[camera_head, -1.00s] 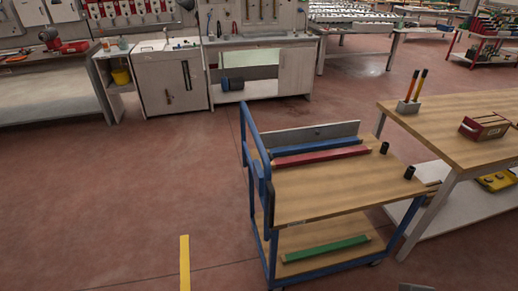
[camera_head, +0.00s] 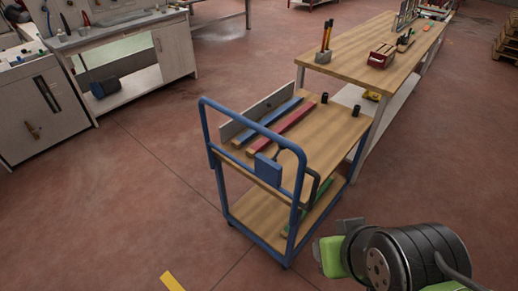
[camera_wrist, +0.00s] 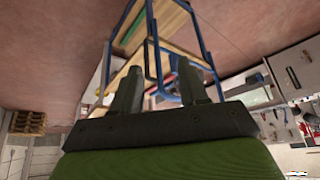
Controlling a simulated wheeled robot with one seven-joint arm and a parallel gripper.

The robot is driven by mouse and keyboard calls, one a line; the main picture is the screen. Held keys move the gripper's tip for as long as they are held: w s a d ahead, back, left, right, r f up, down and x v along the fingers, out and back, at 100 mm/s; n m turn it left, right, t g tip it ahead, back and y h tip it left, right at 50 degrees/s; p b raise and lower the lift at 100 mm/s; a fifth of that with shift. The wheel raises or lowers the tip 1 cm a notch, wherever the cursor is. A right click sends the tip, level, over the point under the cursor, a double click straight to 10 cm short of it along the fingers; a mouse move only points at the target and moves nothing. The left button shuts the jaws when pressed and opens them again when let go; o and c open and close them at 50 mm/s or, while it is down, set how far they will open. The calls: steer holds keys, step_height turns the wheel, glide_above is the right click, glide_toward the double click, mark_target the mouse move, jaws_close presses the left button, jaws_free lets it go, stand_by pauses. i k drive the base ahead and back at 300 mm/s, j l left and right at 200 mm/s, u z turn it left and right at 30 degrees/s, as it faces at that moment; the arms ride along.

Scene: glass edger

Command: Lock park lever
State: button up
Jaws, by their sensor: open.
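The blue-framed cart (camera_head: 302,235) stands in the middle of the head view, with a wooden top and lower shelf. At its handle end are a blue box (camera_head: 267,169) and a dark bent bar (camera_head: 314,181). The bar may be the park lever; I cannot clearly tell. My gripper (camera_head: 345,229) is at the lower right, apart from the cart. In the wrist view my gripper (camera_wrist: 160,88) has its two fingers spread with nothing between them. The cart frame (camera_wrist: 148,47) appears upside down beyond the fingers; no lever is clearly visible there.
Blue (camera_head: 268,127) and red (camera_head: 282,131) bars lie on the cart top beside a grey upright plate (camera_head: 248,120). A green bar is on the lower shelf. A wooden workbench (camera_head: 360,55) stands close behind the cart. The red floor left of the cart is free.

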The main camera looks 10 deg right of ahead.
mark_target(281, 148)
steer(key=j, duration=0.2)
steer(key=i+j+u, duration=0.2)
steer(key=i+u, duration=0.95)
